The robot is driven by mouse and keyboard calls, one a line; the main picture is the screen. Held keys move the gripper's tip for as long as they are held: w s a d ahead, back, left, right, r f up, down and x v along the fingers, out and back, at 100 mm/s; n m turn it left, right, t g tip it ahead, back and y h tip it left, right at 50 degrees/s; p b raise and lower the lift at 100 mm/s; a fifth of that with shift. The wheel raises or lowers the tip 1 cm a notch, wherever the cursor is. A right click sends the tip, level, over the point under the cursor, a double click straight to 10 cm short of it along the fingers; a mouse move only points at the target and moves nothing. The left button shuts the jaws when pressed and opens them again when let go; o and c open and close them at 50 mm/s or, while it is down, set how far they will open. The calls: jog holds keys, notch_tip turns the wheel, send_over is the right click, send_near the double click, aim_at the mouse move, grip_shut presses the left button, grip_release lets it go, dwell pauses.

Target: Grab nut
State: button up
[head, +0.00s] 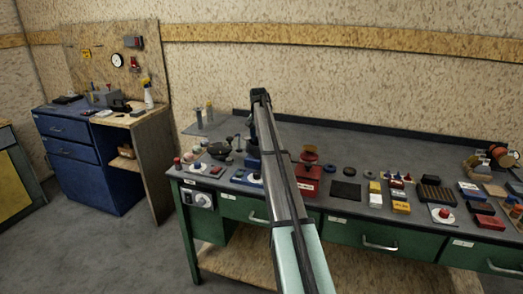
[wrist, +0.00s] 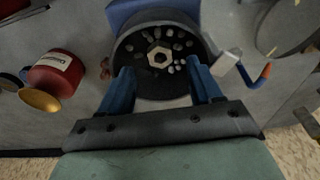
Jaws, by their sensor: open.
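The nut (wrist: 159,57) is a pale brass hexagon with a dark centre hole. It sits in the middle of a dark round disc (wrist: 150,82) in the wrist view, ringed by several small pale pieces. My gripper (wrist: 161,76) is open, with one blue finger on each side of the nut in the picture and nothing between them. The nut appears beyond the fingertips; how far below them it lies, I cannot tell. In the head view my arm crosses the green workbench (head: 343,224), and I cannot make out the nut or the fingers there.
A red labelled pot (wrist: 58,73) with a yellow round part lies left of the disc. A bent blue tool with an orange tip (wrist: 265,72) and a grey round object (wrist: 288,27) are to the right. Many small items crowd the bench top.

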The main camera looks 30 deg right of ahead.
jog(key=f, duration=0.4)
jog(key=shift+w+d+f, duration=0.1)
jog(key=shift+w+d, duration=0.1)
jog(key=shift+c, duration=0.2)
jog(key=c, duration=1.1)
